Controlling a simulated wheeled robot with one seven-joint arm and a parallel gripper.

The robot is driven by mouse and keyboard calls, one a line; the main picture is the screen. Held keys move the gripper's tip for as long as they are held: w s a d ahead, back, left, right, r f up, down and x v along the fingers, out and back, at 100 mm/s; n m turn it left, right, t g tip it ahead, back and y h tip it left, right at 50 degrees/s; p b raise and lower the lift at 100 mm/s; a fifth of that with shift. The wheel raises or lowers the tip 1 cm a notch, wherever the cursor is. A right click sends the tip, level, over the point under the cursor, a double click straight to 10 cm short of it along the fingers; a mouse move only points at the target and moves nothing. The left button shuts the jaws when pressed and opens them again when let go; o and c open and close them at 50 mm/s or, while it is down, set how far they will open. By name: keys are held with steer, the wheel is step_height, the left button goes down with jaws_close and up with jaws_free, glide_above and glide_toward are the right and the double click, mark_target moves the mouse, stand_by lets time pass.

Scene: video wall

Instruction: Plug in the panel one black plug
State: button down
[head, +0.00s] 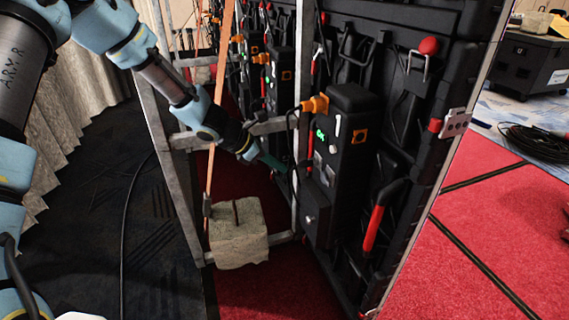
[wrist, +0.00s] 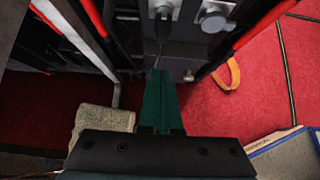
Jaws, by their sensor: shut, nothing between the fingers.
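Panel one's black box (head: 345,128), marked "1", stands upright on the back of the video wall, with an orange connector (head: 315,105) at its upper left and a lit green display (head: 320,135). My gripper (head: 276,163) is just left of the box, its green fingers pointing at it. In the wrist view, the green fingers (wrist: 159,88) are shut together and empty. A black plug (wrist: 163,27) with a thin cable is just beyond the fingertips, at a grey connector on the box's face. I cannot tell if it is fully seated. A round grey socket (wrist: 213,21) is to its right.
A metal frame post (head: 301,60) stands close beside my gripper. A beige sandbag (head: 238,235) lies on the frame's foot below. A red handle (head: 373,228) is at the right of the box. Red carpet (head: 490,235) is open at right.

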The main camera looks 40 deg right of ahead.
steer(key=v, duration=1)
steer(key=shift+a+p, duration=0.15)
steer(key=shift+p, duration=0.3)
steer(key=a+r+m+t+y, duration=0.35)
steer(key=a+m, duration=0.35)
steer(key=a, duration=1.4)
steer(key=a+r+m+t+y, duration=0.25)
steer(key=a+m+y, duration=0.35)
steer(key=a, duration=1.5)
step_height(320, 180, up, 17)
steer(key=m+g+h+p, duration=0.1)
steer(key=p, duration=1.5)
steer(key=shift+a+r+m+p, duration=0.2)
steer(key=shift+a+m+p, duration=0.1)
steer(key=shift+a+m, duration=0.1)
steer(key=shift+s, duration=0.1)
